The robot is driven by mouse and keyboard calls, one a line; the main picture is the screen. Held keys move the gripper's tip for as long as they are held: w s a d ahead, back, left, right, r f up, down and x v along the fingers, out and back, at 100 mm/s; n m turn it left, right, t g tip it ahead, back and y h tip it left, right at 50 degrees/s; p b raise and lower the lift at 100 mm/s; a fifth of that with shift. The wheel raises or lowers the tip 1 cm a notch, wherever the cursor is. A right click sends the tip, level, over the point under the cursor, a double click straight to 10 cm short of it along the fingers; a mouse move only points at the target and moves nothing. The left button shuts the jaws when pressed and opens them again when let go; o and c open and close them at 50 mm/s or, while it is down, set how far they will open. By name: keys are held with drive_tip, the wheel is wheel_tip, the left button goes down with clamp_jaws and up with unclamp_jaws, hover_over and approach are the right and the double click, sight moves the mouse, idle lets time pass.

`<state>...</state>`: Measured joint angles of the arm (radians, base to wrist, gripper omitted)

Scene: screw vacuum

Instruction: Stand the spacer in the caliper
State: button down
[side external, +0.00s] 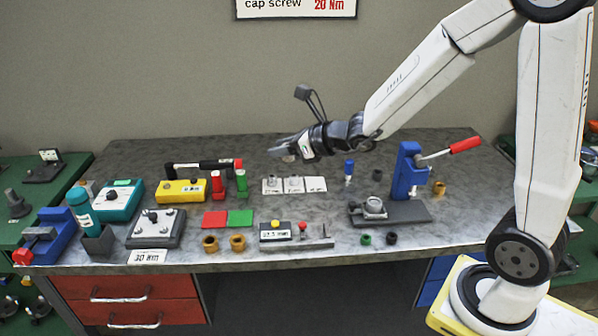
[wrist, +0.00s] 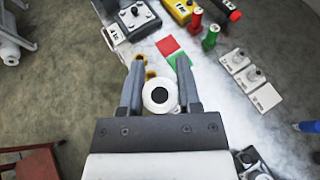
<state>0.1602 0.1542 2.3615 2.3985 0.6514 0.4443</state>
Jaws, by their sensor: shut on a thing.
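My gripper (wrist: 157,70) is shut on a white round spacer (wrist: 160,82) with a dark round centre, held between the two fingers in the wrist view. In the side view my gripper (side external: 280,152) is raised above the back middle of the bench, and a pale bit of the spacer (side external: 289,158) shows under it. What looks like the caliper (side external: 290,233) stands near the bench's front edge, a low grey gauge with a display, a yellow button and a red knob. It is well below and apart from my gripper. I cannot make it out in the wrist view.
The blue press (side external: 409,172) with a red-handled lever stands to the caliper's right. Red and green pads (side external: 228,219) and brass bushings (side external: 237,242) lie to its left. White labelled plates (side external: 294,185) lie behind it. A blue vise (side external: 52,236) is at the far left.

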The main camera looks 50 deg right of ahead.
drive_tip(key=shift+d+f, duration=0.1)
drive_tip(key=shift+s+d+f, duration=0.25)
drive_tip(key=shift+d+f, duration=0.1)
drive_tip(key=s+d+f+n+g+y, duration=0.2)
drive_tip(key=s+f+n+y, duration=0.1)
drive_tip(key=s, duration=0.5)
drive_tip(key=s+d+f+n+g+y, duration=0.1)
drive_tip(key=s+f+n+g+y, duration=0.2)
drive_tip(key=s+f, duration=0.3)
drive_tip(key=shift+s+d+f+n+y, duration=0.35)
drive_tip(key=shift+s+n+y, duration=0.25)
drive_tip(key=shift+s+n, duration=0.45)
drive_tip(key=shift+w+d+f, duration=0.25)
drive_tip(key=shift+w+f, duration=1.3)
drive_tip(key=shift+w, duration=0.65)
drive_tip(key=shift+w+d+f, duration=0.3)
drive_tip(key=shift+w+f, duration=1.25)
drive_tip(key=shift+w, duration=0.65)
drive_tip(key=shift+w+d+f, duration=0.25)
drive_tip(key=shift+w+f, duration=1.3)
drive_tip(key=shift+w, duration=0.65)
